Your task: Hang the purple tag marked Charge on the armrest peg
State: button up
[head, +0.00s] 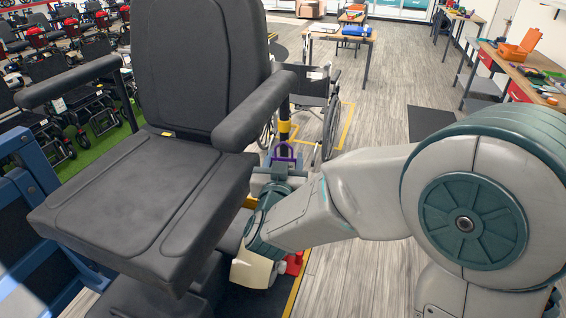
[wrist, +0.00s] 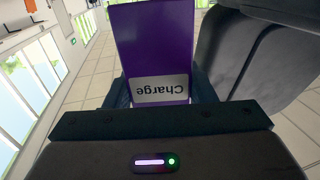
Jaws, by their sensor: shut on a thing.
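The purple tag (wrist: 152,38) fills the upper middle of the wrist view, with the word Charge upside down on its white label. My gripper (wrist: 160,88) is shut on the tag, one finger at each side of it. In the head view the gripper (head: 281,167) is right of the seat and below the right armrest (head: 255,110). I cannot clearly make out the peg. A dark padded part (wrist: 255,50), apparently the armrest, is at the right in the wrist view.
The grey seat (head: 145,200) and its backrest (head: 195,60) stand close to the left of my arm. A wheelchair (head: 312,95) is behind the gripper. A workbench (head: 530,75) stands at far right. The floor between is mostly open, with a dark mat (head: 430,122).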

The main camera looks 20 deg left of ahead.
jog(key=shift+w+d+b, duration=0.15)
jog(key=shift+w+b, duration=0.5)
jog(key=shift+w, duration=1.3)
dwell(0.7)
jog(key=shift+w+f+b, duration=0.2)
jog(key=shift+w+b, duration=0.25)
jog(key=shift+w, duration=0.2)
jog(key=shift+f+b, duration=0.7)
jog(key=shift+b, duration=0.15)
dwell(0.5)
jog(key=o, duration=1)
jog(key=shift+o, duration=0.2)
jog(key=shift+s, duration=0.1)
